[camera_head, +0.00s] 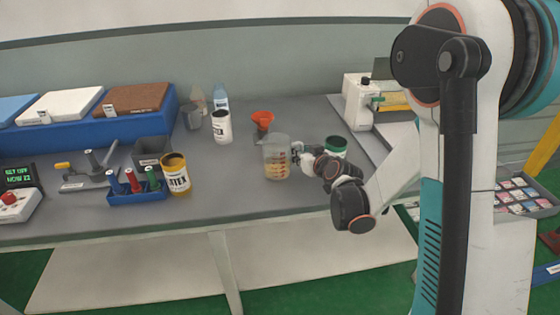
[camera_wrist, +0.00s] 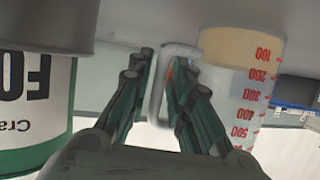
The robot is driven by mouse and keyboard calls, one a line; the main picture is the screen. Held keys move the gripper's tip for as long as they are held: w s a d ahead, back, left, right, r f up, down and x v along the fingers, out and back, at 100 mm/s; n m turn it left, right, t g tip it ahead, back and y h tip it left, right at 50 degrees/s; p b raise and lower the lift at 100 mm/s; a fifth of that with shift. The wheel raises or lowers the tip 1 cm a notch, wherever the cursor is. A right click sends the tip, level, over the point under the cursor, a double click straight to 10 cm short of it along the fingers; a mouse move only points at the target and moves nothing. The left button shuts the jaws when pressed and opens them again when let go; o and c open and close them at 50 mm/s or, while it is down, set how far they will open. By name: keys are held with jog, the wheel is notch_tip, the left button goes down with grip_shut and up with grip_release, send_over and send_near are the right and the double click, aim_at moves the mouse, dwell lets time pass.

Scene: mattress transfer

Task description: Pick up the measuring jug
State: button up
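The clear measuring jug (camera_head: 277,150) stands upright on the grey table, with red marks and a pale yellow content at its bottom. It fills the right of the wrist view (camera_wrist: 240,85), shown upside down. Its pale handle (camera_wrist: 157,95) lies between the fingers of my gripper (camera_wrist: 163,65). The fingers are apart, one on each side of the handle, and I see a gap around it. In the head view my gripper (camera_head: 299,153) is at the jug's right side, partly hidden by my own wrist.
A green-and-white can (camera_head: 336,146) stands close right of my gripper; it also shows in the wrist view (camera_wrist: 35,100). An orange funnel (camera_head: 262,121) is behind the jug. A yellow tin (camera_head: 176,178) and a white bottle (camera_head: 222,128) stand left. The table front is clear.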

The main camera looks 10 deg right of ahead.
jog(key=shift+c, duration=0.5)
grip_shut()
jog(key=shift+r, duration=0.1)
